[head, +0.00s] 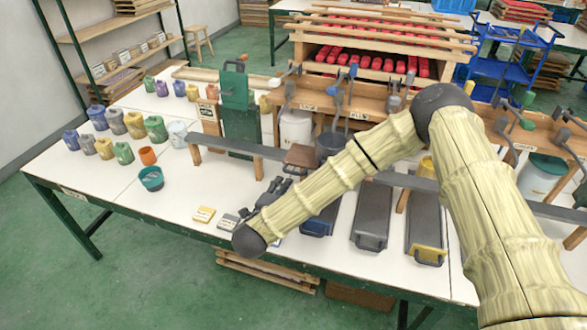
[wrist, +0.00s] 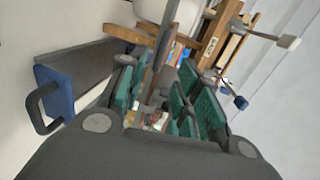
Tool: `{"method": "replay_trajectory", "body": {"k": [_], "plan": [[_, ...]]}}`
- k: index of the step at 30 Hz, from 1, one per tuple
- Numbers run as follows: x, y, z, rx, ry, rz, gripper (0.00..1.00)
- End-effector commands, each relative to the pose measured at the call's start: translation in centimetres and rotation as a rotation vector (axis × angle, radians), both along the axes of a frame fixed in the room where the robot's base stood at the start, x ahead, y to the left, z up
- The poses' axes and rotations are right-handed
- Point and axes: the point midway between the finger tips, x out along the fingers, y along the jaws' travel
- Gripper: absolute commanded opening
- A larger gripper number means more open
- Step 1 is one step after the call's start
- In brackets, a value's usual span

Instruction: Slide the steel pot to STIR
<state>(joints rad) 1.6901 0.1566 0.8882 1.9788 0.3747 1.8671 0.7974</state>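A dark grey pot (head: 329,145), which looks like the steel pot, stands behind the long grey rail (head: 262,150) near the middle of the table. My forearm hides part of it. Small signs hang on the wooden stands, but I cannot read STIR surely on any. My gripper (head: 281,186) is in front of the rail, to the left of and nearer than the pot, and apart from it. In the wrist view the green-padded fingers (wrist: 162,95) are spread with a gap between them. Nothing is clearly held.
A white pot (head: 295,128) stands left of the grey pot, another pot (head: 540,175) far right. Handled trays, one blue-ended (head: 318,224), lie at the front edge. A brown block (head: 300,156) sits by the rail. Jars and a teal bowl (head: 151,179) stand left.

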Motion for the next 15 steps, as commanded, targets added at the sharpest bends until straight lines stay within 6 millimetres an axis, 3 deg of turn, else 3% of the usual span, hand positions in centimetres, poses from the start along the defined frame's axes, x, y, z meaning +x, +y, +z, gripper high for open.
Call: {"method": "replay_trajectory", "body": {"k": [5,15], "plan": [[1.6,-1.0,0.0,0.003,-0.002,-0.012,0.33],[6.6,-2.7,-1.2,0.000,-0.001,-0.010,0.33]]}}
